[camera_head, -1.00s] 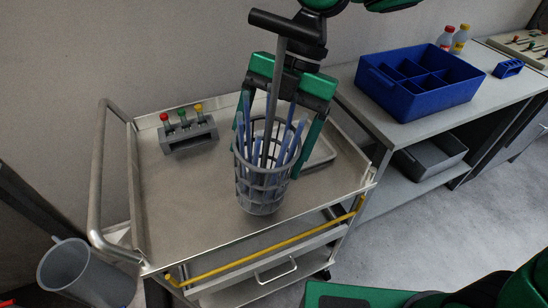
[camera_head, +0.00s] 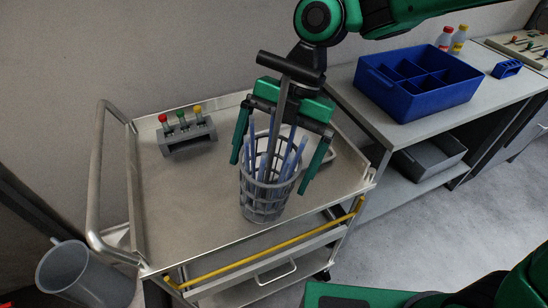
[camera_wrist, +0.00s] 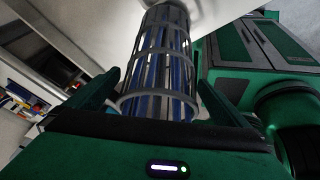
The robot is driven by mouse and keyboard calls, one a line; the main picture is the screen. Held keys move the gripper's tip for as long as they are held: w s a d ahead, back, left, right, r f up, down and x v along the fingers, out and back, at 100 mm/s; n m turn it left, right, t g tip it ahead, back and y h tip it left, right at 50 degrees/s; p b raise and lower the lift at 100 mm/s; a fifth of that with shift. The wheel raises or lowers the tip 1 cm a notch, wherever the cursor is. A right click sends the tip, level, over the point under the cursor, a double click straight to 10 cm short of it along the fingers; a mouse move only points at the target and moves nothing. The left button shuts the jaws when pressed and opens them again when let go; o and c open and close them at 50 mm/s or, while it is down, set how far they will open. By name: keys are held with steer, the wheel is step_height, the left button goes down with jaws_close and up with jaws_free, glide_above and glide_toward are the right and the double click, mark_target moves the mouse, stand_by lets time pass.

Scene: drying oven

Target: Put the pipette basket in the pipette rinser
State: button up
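The pipette basket (camera_head: 266,201) is a grey mesh cup with several bluish pipettes and a tall rod with a dark crossbar handle (camera_head: 291,67). It is over the metal cart top near its front edge; whether its base touches is unclear. My gripper (camera_head: 271,176) is open, its green fingers apart on either side of the basket's upper part. The wrist view shows the basket (camera_wrist: 160,60) between and beyond the fingers, with no finger visibly closed on it. The pipette rinser (camera_head: 85,275), a grey open cylinder, stands low at the left, beside the cart.
The cart (camera_head: 190,215) has a raised rim and a tall rail (camera_head: 98,165) between its top and the rinser. A rack of coloured-cap tubes (camera_head: 187,137) stands at its back left. A tray (camera_head: 325,152) is behind the basket. A blue divided bin (camera_head: 420,85) sits on the right bench.

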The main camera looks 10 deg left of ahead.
steer(key=v, duration=1)
steer(key=shift+r, duration=0.4)
steer(key=w+d+f+m+t, duration=0.2)
steer(key=d+f+m, duration=0.1)
steer(key=d+m, duration=0.9)
steer(key=w+d+f+m+t, duration=0.2)
steer(key=d+f+m, duration=0.1)
steer(key=d+m, duration=0.9)
steer(key=s+d+f+m+h, duration=0.1)
steer(key=s+d+f+m, duration=0.2)
steer(key=s+d+m, duration=0.4)
steer(key=s+d+f+m+h, duration=0.1)
steer(key=s+d+f+m, duration=0.2)
steer(key=s+d+m, duration=0.4)
steer(key=d+m, duration=0.1)
steer(key=d, duration=0.5)
steer(key=shift+s+m+h, duration=0.2)
steer(key=shift+m+h, duration=0.2)
